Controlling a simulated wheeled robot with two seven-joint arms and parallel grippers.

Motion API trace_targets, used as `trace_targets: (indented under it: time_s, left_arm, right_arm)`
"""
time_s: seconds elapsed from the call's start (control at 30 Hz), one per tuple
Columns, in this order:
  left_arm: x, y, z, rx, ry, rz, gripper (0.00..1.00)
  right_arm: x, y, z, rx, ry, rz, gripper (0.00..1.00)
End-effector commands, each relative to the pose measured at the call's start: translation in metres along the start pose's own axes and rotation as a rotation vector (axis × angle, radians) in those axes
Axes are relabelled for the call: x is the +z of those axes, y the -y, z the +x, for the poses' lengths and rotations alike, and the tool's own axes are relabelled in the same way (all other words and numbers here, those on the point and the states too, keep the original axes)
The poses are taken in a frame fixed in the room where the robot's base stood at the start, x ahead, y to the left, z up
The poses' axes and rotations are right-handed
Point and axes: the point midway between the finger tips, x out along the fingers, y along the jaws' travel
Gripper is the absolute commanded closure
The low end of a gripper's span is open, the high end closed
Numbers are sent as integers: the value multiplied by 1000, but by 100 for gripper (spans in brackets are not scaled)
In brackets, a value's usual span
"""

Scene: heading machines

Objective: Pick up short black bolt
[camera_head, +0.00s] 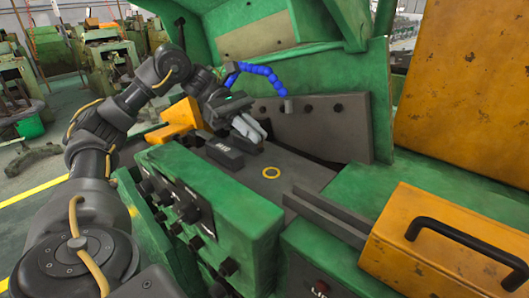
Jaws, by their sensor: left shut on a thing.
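My left gripper (249,129) reaches in from the left over the green machine's grey bed, fingers pointing down and right. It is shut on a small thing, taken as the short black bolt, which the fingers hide. Several dark bolt heads or knobs show on the grey plate behind, among them one at its middle (308,108) and one to the right (338,107). My right gripper is not in view.
A yellow cover with a black handle (450,236) is at the right front. A knobbed green control box (222,205) stands in front.

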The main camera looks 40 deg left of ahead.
Motion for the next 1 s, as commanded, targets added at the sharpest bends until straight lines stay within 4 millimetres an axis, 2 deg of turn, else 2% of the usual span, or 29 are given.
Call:
trace_targets:
  time_s: [0.1,0.2,0.3,0.43,0.6,0.8,1.0]
  left_arm:
    - [23,16,-28,6,2,5,100]
    - [33,37,-54,9,-1,-5,100]
    - [38,51,-71,5,0,-5,100]
    - [39,63,-83,2,0,-6,100]
    - [37,74,-94,0,1,-5,100]
    - [35,80,-99,0,1,-1,100]
    - [33,82,-100,0,1,-1,100]
  right_arm:
    - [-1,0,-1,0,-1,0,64]
    - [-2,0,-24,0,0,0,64]
    - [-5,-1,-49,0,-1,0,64]
    - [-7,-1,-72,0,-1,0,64]
    - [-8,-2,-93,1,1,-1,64]
    - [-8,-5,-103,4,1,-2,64]
    - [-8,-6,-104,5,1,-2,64]
